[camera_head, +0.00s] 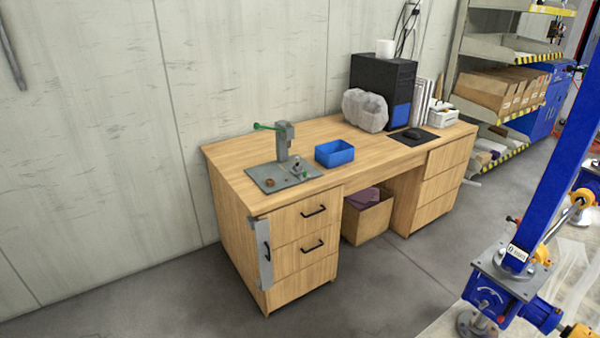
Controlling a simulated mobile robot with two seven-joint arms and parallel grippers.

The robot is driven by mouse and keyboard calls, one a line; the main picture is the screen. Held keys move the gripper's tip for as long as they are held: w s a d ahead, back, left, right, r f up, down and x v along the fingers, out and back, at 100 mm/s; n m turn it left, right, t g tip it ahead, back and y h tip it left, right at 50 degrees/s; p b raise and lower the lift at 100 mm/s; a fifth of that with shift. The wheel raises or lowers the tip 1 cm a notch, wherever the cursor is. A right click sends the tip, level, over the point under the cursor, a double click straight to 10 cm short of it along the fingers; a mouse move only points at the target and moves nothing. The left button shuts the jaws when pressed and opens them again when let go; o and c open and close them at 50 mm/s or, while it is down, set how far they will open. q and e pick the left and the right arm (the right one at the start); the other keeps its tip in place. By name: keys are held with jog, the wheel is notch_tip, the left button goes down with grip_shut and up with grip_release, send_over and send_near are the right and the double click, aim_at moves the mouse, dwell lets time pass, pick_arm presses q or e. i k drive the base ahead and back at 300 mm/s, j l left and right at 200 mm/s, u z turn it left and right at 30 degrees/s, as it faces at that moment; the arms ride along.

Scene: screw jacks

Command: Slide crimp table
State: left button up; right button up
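A grey crimp tool (283,141) with a green lever stands on a flat grey base plate (262,182) on the near left part of the wooden desk (325,136). Small parts lie on the plate in front of the tool. A metal strip with a black handle (264,256) is fixed at the desk's front left corner. I cannot tell which of these is the crimp table. Neither of my grippers shows in the head view.
A blue bin (335,153), a plastic bag (365,111) and a black computer (383,88) stand on the desk. A cardboard box (367,220) sits under it. Blue screw jack machinery (510,275) stands at the right. Grey floor (390,290) before the desk is clear.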

aim_at(298, 171)
jog(key=i+j, duration=0.2)
jog(key=i, duration=0.2)
jog(key=i+j, duration=0.15)
jog(key=i, duration=0.25)
jog(key=i+j, duration=0.2)
jog(key=i, duration=0.2)
